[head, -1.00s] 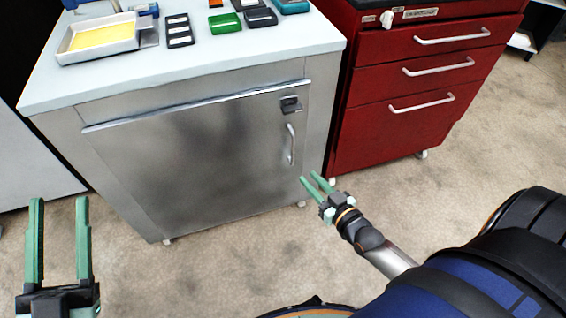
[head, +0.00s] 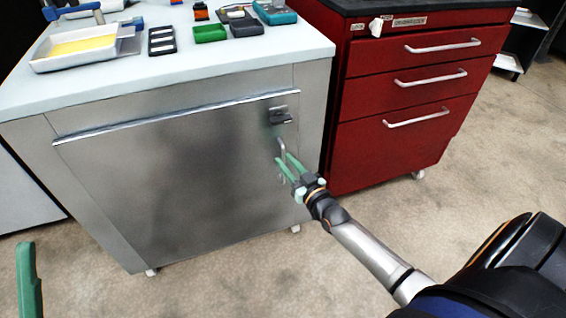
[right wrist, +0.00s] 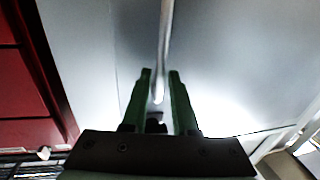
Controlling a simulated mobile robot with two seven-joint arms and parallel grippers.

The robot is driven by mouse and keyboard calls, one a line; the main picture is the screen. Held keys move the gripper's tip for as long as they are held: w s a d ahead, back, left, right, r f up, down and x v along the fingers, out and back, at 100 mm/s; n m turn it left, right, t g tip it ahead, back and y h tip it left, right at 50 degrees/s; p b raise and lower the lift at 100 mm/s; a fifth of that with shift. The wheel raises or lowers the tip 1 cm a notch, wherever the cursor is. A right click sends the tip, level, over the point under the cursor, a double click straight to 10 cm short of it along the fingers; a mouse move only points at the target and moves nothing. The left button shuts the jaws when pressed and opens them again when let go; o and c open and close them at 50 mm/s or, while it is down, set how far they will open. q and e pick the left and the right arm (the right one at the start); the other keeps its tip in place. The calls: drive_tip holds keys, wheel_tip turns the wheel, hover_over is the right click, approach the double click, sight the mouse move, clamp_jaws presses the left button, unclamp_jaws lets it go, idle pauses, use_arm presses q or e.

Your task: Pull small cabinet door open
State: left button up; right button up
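The small cabinet's steel door (head: 170,190) is shut in the head view, with a vertical bar handle (head: 282,149) near its right edge and a dark latch (head: 280,115) above it. My right gripper (head: 284,165) is at the handle, its green fingers covering the handle's lower part. In the right wrist view the handle (right wrist: 165,50) runs between the two spread fingers (right wrist: 159,75); the fingers look open, with gaps on both sides. My left gripper (head: 28,280) shows only one green finger at the lower left edge, so its opening is hidden.
A red drawer cabinet (head: 400,110) stands close on the right. The pale cabinet top (head: 200,65) holds a tray with yellow contents (head: 80,48), a green bin (head: 210,34) and other small items. The floor in front (head: 200,285) is clear.

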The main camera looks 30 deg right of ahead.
drive_tip(key=shift+w, duration=1.1)
drive_tip(key=shift+c, duration=0.4)
clamp_jaws()
